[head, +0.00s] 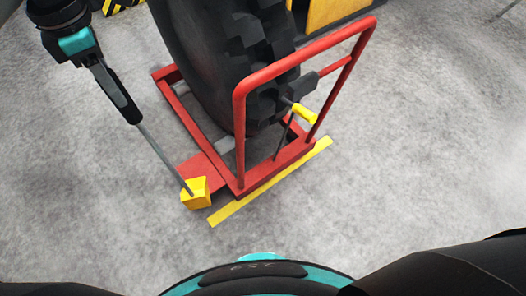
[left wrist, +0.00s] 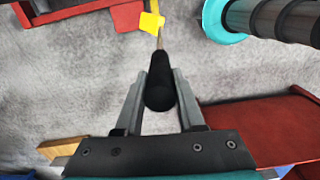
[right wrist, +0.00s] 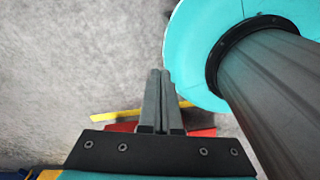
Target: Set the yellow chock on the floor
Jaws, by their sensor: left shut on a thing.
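The yellow chock (head: 196,193) is at the lower end of a thin rod with a black handle (head: 122,98). It shows by the front left corner of the red frame (head: 240,184); I cannot tell whether it touches the floor. My left gripper (head: 98,64) is shut on the black handle, and the rod slants down to the right. The left wrist view shows the handle between the fingers (left wrist: 160,84) and the chock (left wrist: 151,23) beyond. My right gripper (right wrist: 160,76) is shut with its fingers together and nothing between them; it is not in the head view.
A large black tyre (head: 205,50) stands in the red frame, which has a tall hoop and a yellow-gripped lever (head: 304,114). A yellow strip (head: 268,183) lies along its front. Grey floor (head: 430,150) is clear to the right. A red object (left wrist: 265,125) shows in the left wrist view.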

